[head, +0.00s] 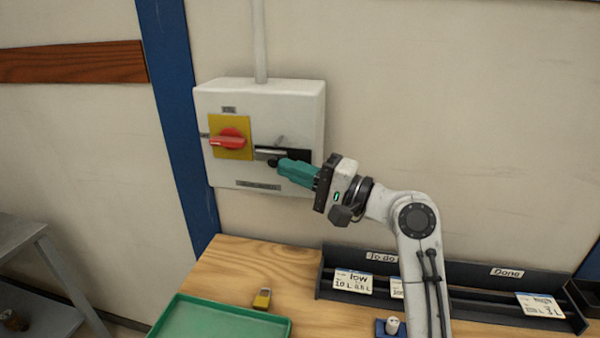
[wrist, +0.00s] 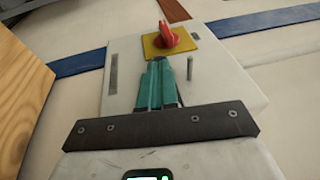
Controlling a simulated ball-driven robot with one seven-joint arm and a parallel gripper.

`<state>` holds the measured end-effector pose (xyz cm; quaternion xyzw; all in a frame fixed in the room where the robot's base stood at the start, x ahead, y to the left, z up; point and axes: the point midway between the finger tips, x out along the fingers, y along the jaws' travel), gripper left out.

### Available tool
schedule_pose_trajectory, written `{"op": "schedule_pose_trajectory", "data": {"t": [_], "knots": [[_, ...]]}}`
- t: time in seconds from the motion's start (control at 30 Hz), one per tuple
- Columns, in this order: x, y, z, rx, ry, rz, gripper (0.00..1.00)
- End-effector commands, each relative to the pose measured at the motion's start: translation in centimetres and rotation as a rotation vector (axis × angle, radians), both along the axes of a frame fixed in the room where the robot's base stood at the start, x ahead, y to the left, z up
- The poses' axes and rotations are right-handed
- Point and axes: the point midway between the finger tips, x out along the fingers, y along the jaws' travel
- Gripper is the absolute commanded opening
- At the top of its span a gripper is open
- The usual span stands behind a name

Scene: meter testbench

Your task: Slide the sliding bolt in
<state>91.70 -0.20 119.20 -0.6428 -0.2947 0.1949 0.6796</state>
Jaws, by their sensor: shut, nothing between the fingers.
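The sliding bolt (head: 268,153) is a pale bar on a dark mount at the right of the white switch box (head: 225,170). Its dark knob (head: 273,162) shows just at the tip of my gripper (head: 282,164). My gripper has teal fingers, shut with nothing between them. The fingertips are beside the knob; I cannot tell whether they touch it. In the wrist view the teal fingers (wrist: 157,68) point at the box (wrist: 225,75) and hide most of the bolt. A red rotary handle (head: 229,138) on a yellow plate (head: 240,122) is left of the bolt.
A wooden bench (head: 225,262) lies below, with a green tray (head: 215,322), a yellow padlock (head: 262,299) and a dark card rack (head: 470,305) holding several cards. A blue post (head: 172,90) runs left of the box. The wall right of my arm is clear.

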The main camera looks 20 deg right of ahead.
Motion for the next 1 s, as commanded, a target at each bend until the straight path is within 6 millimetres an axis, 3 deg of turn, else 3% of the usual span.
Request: {"op": "schedule_pose_trajectory", "data": {"t": [0.23, 0.5, 1.0], "knots": [[0.2, 0.3, 0.1, 0.001, 0.0, 0.002, 0.0], [2.3, 3.3, 0.1, 0.001, 0.001, 0.002, 0.0], [2.5, 3.6, 0.0, 0.001, -0.002, 0.003, 0.0]]}}
